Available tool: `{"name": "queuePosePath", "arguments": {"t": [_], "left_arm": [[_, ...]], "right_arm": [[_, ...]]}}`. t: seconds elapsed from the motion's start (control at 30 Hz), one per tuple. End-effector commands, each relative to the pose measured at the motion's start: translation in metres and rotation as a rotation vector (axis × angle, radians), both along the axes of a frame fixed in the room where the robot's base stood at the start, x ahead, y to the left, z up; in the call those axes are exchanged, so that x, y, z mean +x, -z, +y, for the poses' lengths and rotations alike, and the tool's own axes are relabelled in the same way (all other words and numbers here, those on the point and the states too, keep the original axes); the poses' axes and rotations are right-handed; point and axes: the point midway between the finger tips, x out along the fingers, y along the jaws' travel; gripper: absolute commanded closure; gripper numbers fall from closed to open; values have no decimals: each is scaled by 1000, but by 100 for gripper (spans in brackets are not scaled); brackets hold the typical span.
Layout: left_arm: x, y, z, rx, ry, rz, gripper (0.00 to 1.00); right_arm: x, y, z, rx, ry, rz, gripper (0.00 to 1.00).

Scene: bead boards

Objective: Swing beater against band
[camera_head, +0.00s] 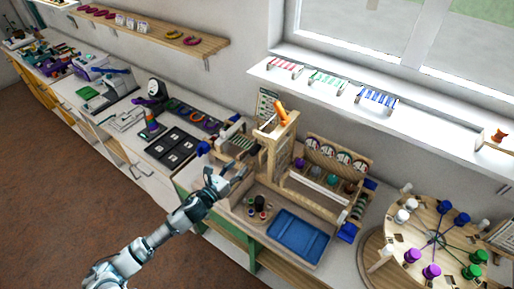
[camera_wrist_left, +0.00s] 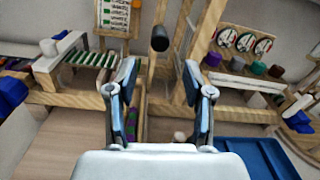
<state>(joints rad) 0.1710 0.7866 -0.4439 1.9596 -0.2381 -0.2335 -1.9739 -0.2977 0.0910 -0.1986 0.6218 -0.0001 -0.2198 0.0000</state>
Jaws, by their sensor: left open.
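A dark, rounded head (camera_wrist_left: 159,39), which looks like the beater, hangs in front of the wooden upright frame in the left wrist view. In the head view I cannot pick it out surely. No band can be told apart for certain. The tall wooden frame (camera_head: 281,140) stands on the bench behind my left gripper. My left gripper (camera_head: 241,174) is open and empty above the bench's front part. In the left wrist view its two fingers (camera_wrist_left: 160,85) stand apart, with the dark head beyond and above the gap, not between them. My right gripper is not in view.
A blue tray (camera_head: 298,234) lies right of my left gripper, with small jars (camera_head: 260,205) beside it. A rack with green bars (camera_wrist_left: 88,60) stands left of the frame. A round wooden board with coloured spools (camera_head: 405,245) is at the right. Dark cards (camera_head: 172,147) lie left.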

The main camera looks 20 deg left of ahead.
Motion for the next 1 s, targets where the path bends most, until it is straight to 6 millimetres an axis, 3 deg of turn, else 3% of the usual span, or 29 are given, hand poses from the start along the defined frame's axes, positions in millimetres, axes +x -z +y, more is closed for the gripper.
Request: {"name": "queuePosePath", "arguments": {"t": [0.17, 0.3, 0.5, 0.93, 1.0], "left_arm": [[43, -3, -18, -2, -2, -1, 48], [71, -4, -32, 0, -1, -2, 48], [97, -2, -43, 0, -1, 0, 48], [107, -1, -44, 0, -1, 0, 48], [107, -1, -45, 0, -1, 0, 66]], "right_arm": [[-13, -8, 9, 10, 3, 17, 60], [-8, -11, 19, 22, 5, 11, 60], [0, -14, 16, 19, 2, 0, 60], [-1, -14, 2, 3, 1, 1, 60], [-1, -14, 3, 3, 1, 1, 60]]}}
